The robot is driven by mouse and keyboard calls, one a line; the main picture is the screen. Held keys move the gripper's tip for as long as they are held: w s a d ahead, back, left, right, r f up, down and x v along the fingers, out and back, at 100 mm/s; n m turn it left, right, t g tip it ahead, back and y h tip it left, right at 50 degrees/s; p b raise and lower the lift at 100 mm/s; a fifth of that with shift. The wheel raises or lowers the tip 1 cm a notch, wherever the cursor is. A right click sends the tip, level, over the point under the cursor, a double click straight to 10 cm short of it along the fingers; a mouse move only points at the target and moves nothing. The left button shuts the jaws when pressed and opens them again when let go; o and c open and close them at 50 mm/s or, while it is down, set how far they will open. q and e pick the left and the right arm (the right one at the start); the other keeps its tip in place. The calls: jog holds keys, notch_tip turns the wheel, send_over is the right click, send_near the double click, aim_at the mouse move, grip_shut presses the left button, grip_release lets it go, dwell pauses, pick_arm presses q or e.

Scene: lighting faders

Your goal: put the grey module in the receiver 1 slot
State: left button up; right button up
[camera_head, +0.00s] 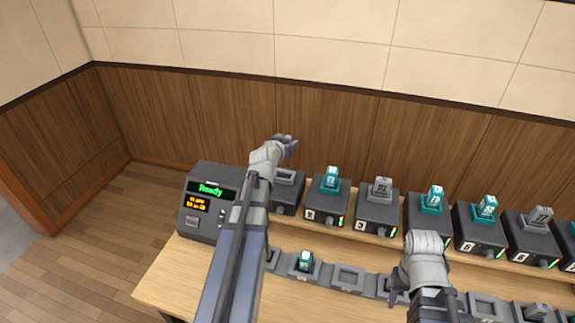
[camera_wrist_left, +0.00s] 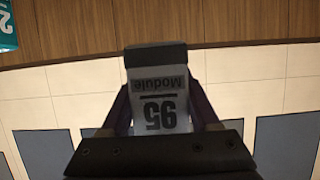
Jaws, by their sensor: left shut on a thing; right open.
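My left gripper (camera_head: 287,146) is raised near the wall, above and behind the receiver 1 box. In the left wrist view it is shut on a grey module (camera_wrist_left: 160,97), marked "95 Module" and upside down in that picture. In the head view the module cannot be made out clearly at the gripper. The leftmost box, which I take as receiver 1 (camera_head: 287,191), is dark with a grey slot on top that looks empty. My left arm covers its left part and its number. My right gripper (camera_head: 399,293) is open and empty over the front row of holders.
A console (camera_head: 209,187) reading "Ready" stands at the left of the table. Right of receiver 1, several boxes hold teal modules (camera_head: 330,181) or grey modules (camera_head: 381,188). Front holders include one with a teal module (camera_head: 304,262) and an empty one (camera_head: 347,278).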

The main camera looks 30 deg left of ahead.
pick_arm(q)
notch_tip(320, 180, down, 6)
jog(key=b, duration=0.6)
jog(key=shift+s, duration=0.1)
pick_arm(e)
notch_tip(320, 180, down, 6)
pick_arm(q)
jog(key=shift+f+b, duration=0.15)
jog(key=shift+b, duration=0.2)
pick_arm(e)
jog(key=shift+s+f, duration=0.1)
jog(key=shift+f, duration=0.1)
pick_arm(q)
notch_tip(320, 180, down, 4)
jog(key=b, duration=0.3)
jog(key=shift+r, duration=0.25)
pick_arm(e)
notch_tip(320, 180, down, 3)
jog(key=shift+f, duration=0.2)
pick_arm(q)
jog(key=shift+f+b, duration=0.2)
jog(key=shift+b, duration=0.25)
pick_arm(e)
jog(key=shift+f, duration=0.2)
pick_arm(q)
jog(key=o, duration=1.4)
jog(key=shift+r, duration=0.2)
pick_arm(e)
jog(key=shift+r, duration=0.2)
